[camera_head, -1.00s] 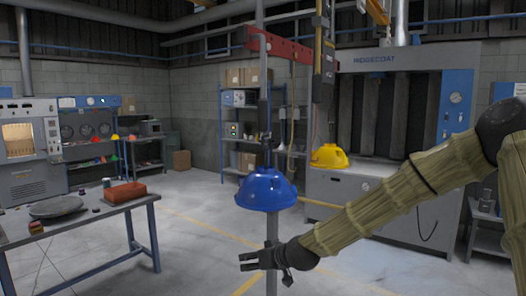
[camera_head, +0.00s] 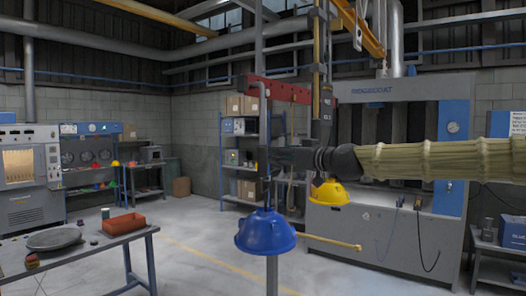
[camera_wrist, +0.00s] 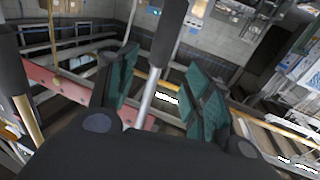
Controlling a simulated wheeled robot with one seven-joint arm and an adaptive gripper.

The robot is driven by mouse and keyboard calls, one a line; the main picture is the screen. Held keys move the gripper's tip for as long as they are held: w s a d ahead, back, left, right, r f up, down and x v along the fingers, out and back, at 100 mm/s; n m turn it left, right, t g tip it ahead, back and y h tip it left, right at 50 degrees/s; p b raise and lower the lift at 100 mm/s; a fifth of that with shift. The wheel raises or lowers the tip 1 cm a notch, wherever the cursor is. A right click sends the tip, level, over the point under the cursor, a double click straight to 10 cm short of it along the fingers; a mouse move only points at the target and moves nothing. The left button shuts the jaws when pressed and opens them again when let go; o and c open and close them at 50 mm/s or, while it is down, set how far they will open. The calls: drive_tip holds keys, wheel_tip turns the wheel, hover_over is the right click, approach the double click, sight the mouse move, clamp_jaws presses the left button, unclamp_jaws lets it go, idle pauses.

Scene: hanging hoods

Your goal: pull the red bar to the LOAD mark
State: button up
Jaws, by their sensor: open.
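The red bar (camera_head: 290,92) is overhead near the middle of the head view, reaching right from a grey upright post (camera_head: 258,50). In the wrist view the red bar (camera_wrist: 62,86) crosses the left side. My gripper (camera_head: 267,160) is below the bar, level with the post. Its green-padded fingers (camera_wrist: 160,95) are spread, and a pale rod (camera_wrist: 160,68) shows between them; whether it lies truly between them I cannot tell. The blue hood (camera_head: 265,232) hangs just below my gripper. I cannot make out a LOAD mark.
A yellow hood (camera_head: 332,193) hangs to the right, in front of the grey RIDGECOAT booth (camera_head: 372,230). A yellow rod (camera_head: 330,242) sticks out beside the blue hood. A worktable (camera_head: 90,262) with a red tray stands front left. Floor between is clear.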

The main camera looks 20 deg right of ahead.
sight(266, 152)
drive_tip(key=shift+p+x, duration=2)
drive_tip(key=shift+x, duration=2.7)
clamp_jaws()
